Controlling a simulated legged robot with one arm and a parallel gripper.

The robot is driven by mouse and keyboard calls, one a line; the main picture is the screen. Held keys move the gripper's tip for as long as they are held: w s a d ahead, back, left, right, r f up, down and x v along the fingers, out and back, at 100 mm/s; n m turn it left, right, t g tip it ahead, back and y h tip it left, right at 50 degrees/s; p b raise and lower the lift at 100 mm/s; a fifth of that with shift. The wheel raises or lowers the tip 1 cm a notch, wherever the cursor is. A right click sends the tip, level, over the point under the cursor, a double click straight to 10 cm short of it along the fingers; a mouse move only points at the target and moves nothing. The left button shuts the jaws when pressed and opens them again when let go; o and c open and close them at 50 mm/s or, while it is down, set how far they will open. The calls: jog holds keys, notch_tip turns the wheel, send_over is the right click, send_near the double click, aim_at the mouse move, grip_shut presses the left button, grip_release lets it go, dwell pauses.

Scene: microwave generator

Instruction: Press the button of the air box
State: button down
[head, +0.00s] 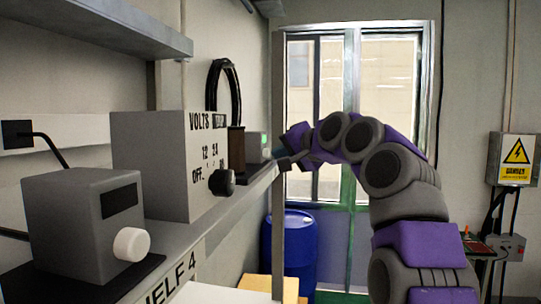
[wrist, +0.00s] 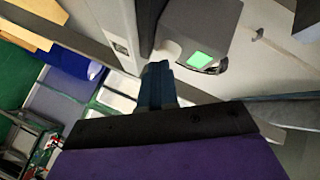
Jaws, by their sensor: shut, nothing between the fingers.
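A small grey box with a lit green panel (wrist: 201,60) fills the upper middle of the wrist view, seen tilted. I cannot read a label that names it the air box. In the head view this grey box (head: 257,148) stands at the far end of the shelf, partly hidden by a dark brown block. My gripper (head: 284,161) is close beside it, at the shelf's far end. In the wrist view my gripper (wrist: 158,72) is shut and empty, its blue fingers just left of the green panel. I cannot tell whether they touch the box. No button is clearly visible.
The shelf (head: 215,225) also holds a grey box with a white knob (head: 85,222) and a "VOLTS" box (head: 165,165) with a black knob. A shelf post (head: 278,235) stands below my gripper. A blue barrel (head: 293,252) is on the floor beyond.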

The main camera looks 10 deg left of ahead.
jog(key=shift+a, duration=0.4)
dwell(0.3)
jog(key=shift+d, duration=0.95)
jog(key=d, duration=0.6)
jog(key=shift+s, duration=0.1)
